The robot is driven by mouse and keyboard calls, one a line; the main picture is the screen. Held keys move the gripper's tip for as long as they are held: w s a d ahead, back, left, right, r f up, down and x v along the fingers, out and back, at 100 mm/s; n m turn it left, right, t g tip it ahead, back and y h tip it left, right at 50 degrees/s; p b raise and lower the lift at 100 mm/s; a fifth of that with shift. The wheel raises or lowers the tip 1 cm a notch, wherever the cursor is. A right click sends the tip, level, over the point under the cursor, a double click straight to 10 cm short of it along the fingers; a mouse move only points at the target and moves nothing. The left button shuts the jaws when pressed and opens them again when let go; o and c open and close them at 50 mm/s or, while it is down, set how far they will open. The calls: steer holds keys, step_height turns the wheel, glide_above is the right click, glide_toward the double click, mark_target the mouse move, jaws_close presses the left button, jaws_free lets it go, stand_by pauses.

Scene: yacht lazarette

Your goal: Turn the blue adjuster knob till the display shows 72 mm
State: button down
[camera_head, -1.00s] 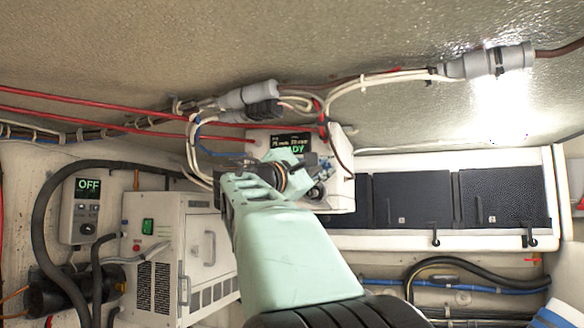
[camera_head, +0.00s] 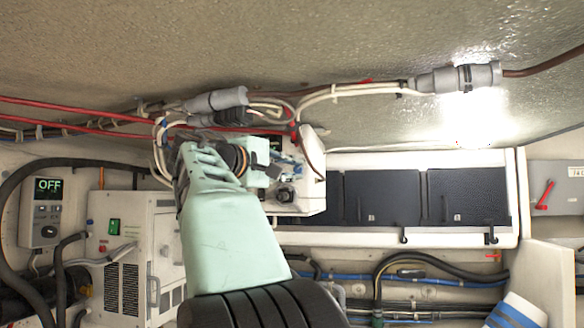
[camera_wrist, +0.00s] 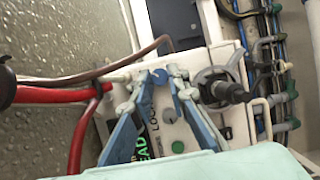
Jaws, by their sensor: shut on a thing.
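The white control box (camera_head: 313,170) hangs below the ceiling in the head view, with my arm in front of its left part. My gripper (camera_head: 288,168) is at its front face. In the wrist view my two blue-grey fingers (camera_wrist: 160,80) reach over the box panel and are closed around a small blue knob (camera_wrist: 160,76), which shows between the tips. The display (camera_wrist: 140,150) is partly hidden by a finger; only a few large green letters show, and no mm figure can be read.
Red and white cables with grey connectors (camera_head: 215,101) run along the ceiling close to my gripper. Dark panels (camera_head: 382,197) lie right of the box. A white unit (camera_head: 128,240) and a controller reading OFF (camera_head: 45,210) stand at left.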

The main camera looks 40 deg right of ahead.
stand_by(0.4)
steer(key=c, duration=1.8)
jaws_free()
steer(key=shift+c, duration=0.2)
steer(key=shift+a, duration=0.1)
steer(key=v, duration=1.2)
